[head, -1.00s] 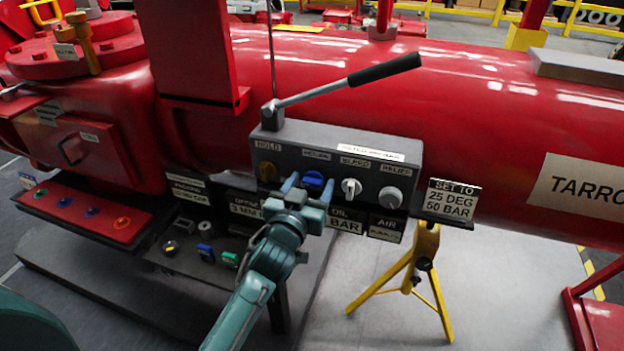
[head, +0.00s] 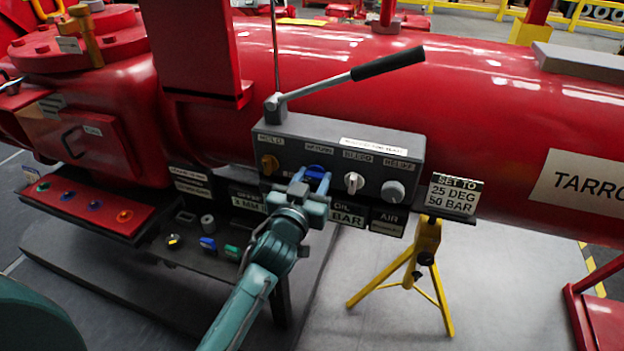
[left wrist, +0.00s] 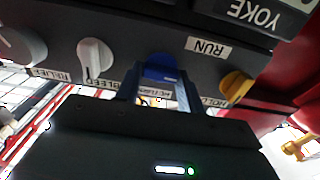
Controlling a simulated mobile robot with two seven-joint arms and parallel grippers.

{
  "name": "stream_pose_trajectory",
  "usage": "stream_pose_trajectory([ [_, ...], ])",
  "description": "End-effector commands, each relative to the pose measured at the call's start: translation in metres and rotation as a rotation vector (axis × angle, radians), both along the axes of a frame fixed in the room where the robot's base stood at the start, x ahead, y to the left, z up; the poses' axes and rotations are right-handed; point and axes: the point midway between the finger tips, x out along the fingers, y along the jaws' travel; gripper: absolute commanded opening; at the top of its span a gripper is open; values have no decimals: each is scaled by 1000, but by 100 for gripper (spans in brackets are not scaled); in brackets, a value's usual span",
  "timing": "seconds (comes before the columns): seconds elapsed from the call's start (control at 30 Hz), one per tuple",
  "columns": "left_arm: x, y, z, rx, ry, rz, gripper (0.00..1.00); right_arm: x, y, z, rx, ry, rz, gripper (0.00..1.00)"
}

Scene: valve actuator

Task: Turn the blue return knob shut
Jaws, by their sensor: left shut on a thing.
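The blue return knob (head: 316,170) is on the front of the grey control box (head: 290,142), between the yellow hold knob (head: 269,165) and the white bleed knob (head: 354,183). My left gripper (head: 312,182) is at the knob, with one finger on each side, shut on it. In the left wrist view the blue knob (left wrist: 160,68) sits between the two fingers (left wrist: 158,90). The fingers hide part of the knob in the head view. The right gripper is not in view.
A lever with a black grip (head: 388,63) stands above the box. A grey relief knob (head: 393,191) is at its right. A yellow stand (head: 424,262) carries a "SET TO 25 DEG 50 BAR" sign (head: 454,194). A red panel with coloured buttons (head: 85,207) is at the left.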

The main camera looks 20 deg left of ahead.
Motion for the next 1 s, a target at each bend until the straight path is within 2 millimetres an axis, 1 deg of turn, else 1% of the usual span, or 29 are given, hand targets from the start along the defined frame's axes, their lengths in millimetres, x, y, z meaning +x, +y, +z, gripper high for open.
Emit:
stream_pose_trajectory([
  [0.17,0,-1,1,53,-3,-1,15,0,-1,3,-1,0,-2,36],
  [0.37,0,-1,2,184,-7,0,15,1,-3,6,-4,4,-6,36],
  [0.7,1,-2,2,501,-19,0,15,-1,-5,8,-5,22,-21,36],
  [1.0,1,-2,2,786,-30,1,15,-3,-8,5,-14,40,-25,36],
])
